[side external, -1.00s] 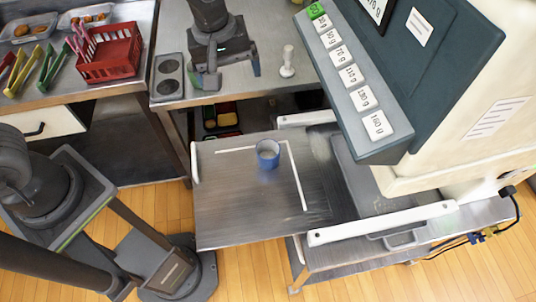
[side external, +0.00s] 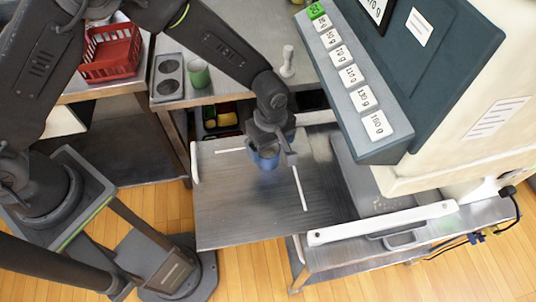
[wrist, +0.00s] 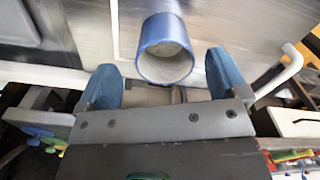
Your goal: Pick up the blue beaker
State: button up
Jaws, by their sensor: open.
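The blue beaker (side external: 266,160) stands upright on the metal tray surface, inside the corner of the white lines. In the wrist view the beaker (wrist: 165,50) has its open mouth toward the camera, with a pale inside. My gripper (side external: 272,150) is right over the beaker in the side view and hides part of it. In the wrist view my gripper (wrist: 166,80) has its two blue fingers wide apart, one on each side of the beaker's near rim. It is open and holds nothing. I cannot tell whether a finger touches the beaker.
The metal tray (side external: 230,215) is clear around the beaker. A green cup (side external: 199,74) stands beside a two-ring plate (side external: 169,78). A white pestle-like object (side external: 288,62) stands on the counter. A large machine with weight buttons (side external: 400,80) is at the right; a red basket (side external: 111,52) is at the left.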

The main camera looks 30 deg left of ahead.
aim_at(268, 156)
jog(key=shift+a+f, duration=0.15)
jog(key=shift+f, duration=1.3)
jog(key=shift+a+f, duration=0.15)
jog(key=shift+f, duration=1.25)
jog(key=c, duration=1.1)
jog(key=shift+r, duration=0.1)
